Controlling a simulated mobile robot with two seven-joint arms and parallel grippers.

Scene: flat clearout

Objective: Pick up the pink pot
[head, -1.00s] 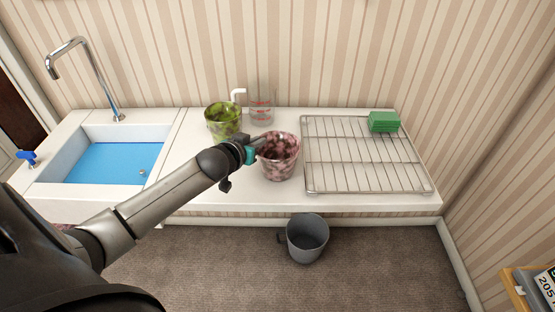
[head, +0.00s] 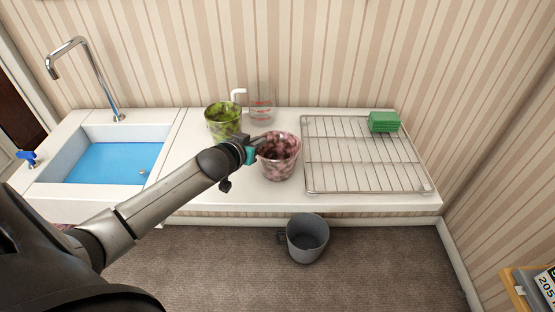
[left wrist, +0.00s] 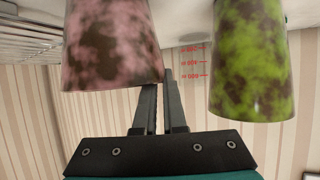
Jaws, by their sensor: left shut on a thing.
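The pink pot (head: 280,160), mottled pink and dark brown, stands upright on the white counter, left of the wire rack. My left gripper (head: 257,145) is at the left side of its rim and is shut on the pot's wall. In the left wrist view, the picture is upside down. The pink pot (left wrist: 110,45) fills the upper left there, and my left gripper's fingers (left wrist: 161,100) lie close together at its rim edge, partly hidden by the pot. My right gripper is not in view.
A green mottled pot (head: 223,122) stands behind the gripper, with a clear measuring jug (head: 262,105) beside it. A wire rack (head: 365,165) carries green sponges (head: 384,121). A sink (head: 110,160) is left. A grey bucket (head: 307,240) stands on the floor.

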